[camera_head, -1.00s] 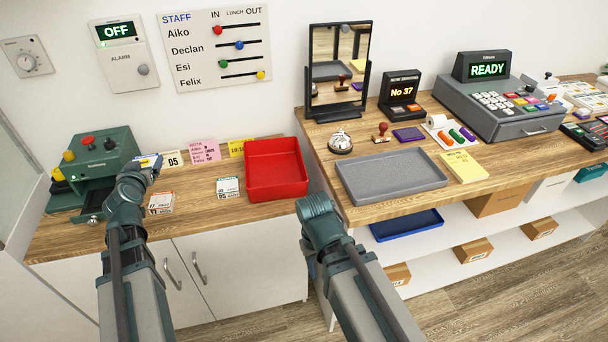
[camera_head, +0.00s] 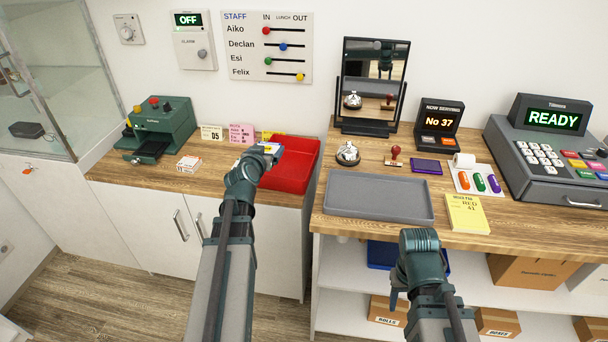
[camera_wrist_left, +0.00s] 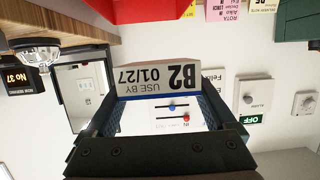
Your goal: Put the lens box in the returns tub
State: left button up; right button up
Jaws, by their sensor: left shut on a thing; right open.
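My left gripper (camera_head: 268,150) is shut on a small white box with blue edges (camera_wrist_left: 160,80), which I take for the lens box. In the left wrist view its face reads "B2 USE BY 01/27", upside down. In the head view the gripper and box are over the left back part of a red open tub (camera_head: 290,176), probably the returns tub. The tub stands on the wooden counter, partly hidden by my left arm. Its edge also shows in the left wrist view (camera_wrist_left: 150,10). My right gripper (camera_head: 398,298) is open, low in front of the right counter.
A small white-and-orange box (camera_head: 188,163) lies left of the tub, near a green machine (camera_head: 165,125). Cards (camera_head: 240,133) stand behind. On the right counter are a grey tray (camera_head: 380,197), a bell (camera_head: 347,153), a mirror (camera_head: 372,80) and a till (camera_head: 555,160).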

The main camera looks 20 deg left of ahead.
pick_arm(q)
jog(key=shift+s+a+f, duration=0.15)
jog(key=shift+s+f, duration=0.1)
jog(key=shift+f, duration=0.05)
jog(key=s+a+f+h+b, duration=0.1)
jog(key=s+a+f+b, duration=0.25)
jog(key=s+a, duration=0.3)
jog(key=w+f+b, duration=0.2)
jog(key=w, duration=0.6)
jog(key=w+f+m+b, duration=0.1)
jog(key=w+f+b, duration=0.1)
jog(key=w, duration=0.5)
jog(key=shift+w+d+f+b, duration=0.3)
jog(key=shift+w+b, duration=0.05)
jog(key=shift+b, duration=0.25)
jog(key=shift+f, duration=0.1)
jog(key=shift+f+b, duration=0.55)
jog(key=shift+b, duration=0.1)
jog(key=o, duration=1.2)
jog(key=shift+r, duration=0.15)
